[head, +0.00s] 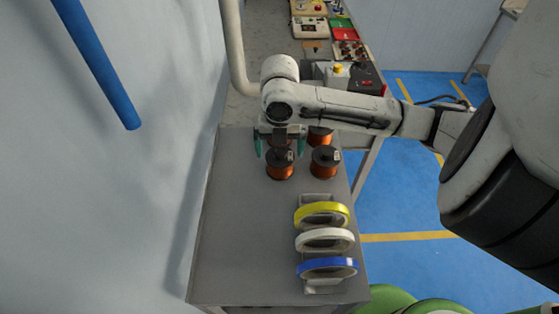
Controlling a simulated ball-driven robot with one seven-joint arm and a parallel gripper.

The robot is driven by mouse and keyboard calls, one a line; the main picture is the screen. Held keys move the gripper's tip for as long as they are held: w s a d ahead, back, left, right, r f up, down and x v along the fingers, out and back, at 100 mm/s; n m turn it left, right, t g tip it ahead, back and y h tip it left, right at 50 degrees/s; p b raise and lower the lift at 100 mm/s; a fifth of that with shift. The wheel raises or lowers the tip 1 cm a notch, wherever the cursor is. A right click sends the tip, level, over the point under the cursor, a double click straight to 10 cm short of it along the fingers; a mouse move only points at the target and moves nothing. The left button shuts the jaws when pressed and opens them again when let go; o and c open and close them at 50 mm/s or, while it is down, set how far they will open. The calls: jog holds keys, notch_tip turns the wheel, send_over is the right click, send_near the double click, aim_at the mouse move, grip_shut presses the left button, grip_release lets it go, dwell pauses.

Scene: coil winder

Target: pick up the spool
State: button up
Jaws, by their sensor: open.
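Several spools of copper-coloured wire with black flanges stand upright on the grey table (240,235). The front left spool (280,165) and the front right spool (324,162) show most clearly. Another spool (321,136) stands behind the right one, partly covered by my arm. My gripper (279,150) is open, with its teal fingers pointing down on either side of the spools at the left. A spool there is largely hidden behind the gripper. I cannot tell whether the fingers surround it or touch it.
A holder with yellow (322,214), white (324,240) and blue (327,268) tape rolls stands at the front right of the table. A pale wall (130,180) and a grey pipe (234,50) border the left. The table's left front is clear.

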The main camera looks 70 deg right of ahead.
jog(key=shift+d+f, duration=0.1)
jog(key=shift+f, duration=1.75)
jog(key=shift+c, duration=0.5)
jog(key=shift+r, duration=0.1)
jog(key=c, duration=1.3)
jog(key=shift+o, duration=0.2)
notch_tip(320, 180, up, 10)
